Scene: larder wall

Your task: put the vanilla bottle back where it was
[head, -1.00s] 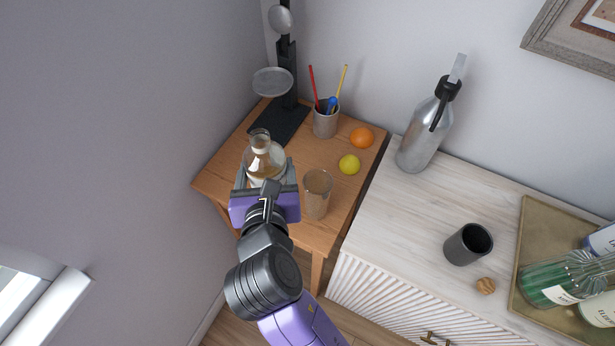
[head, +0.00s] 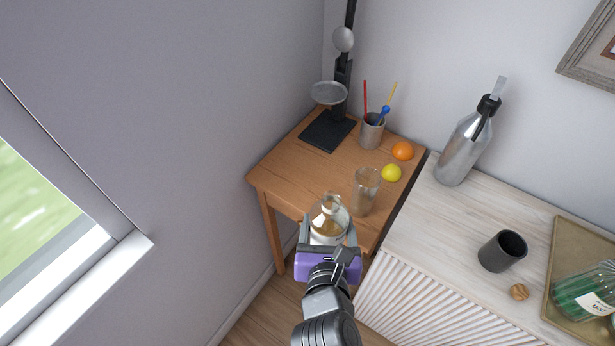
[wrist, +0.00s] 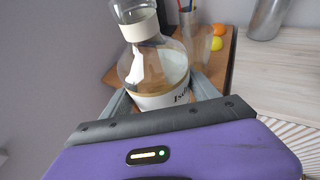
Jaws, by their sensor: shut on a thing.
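My gripper (head: 328,243) is shut on a clear glass bottle (head: 328,219) with a pale label and amber contents. An empty clear glass (head: 365,190) stands on the table just behind and right of the bottle.
On the table stand a black scale-like stand (head: 328,132), a pencil cup (head: 371,132), an orange (head: 402,150) and a lemon (head: 391,173). Table's left part is clear. The white cabinet at right holds a metal bottle (head: 462,150), dark cup (head: 502,251), wooden knob (head: 519,292) and tray (head: 563,240).

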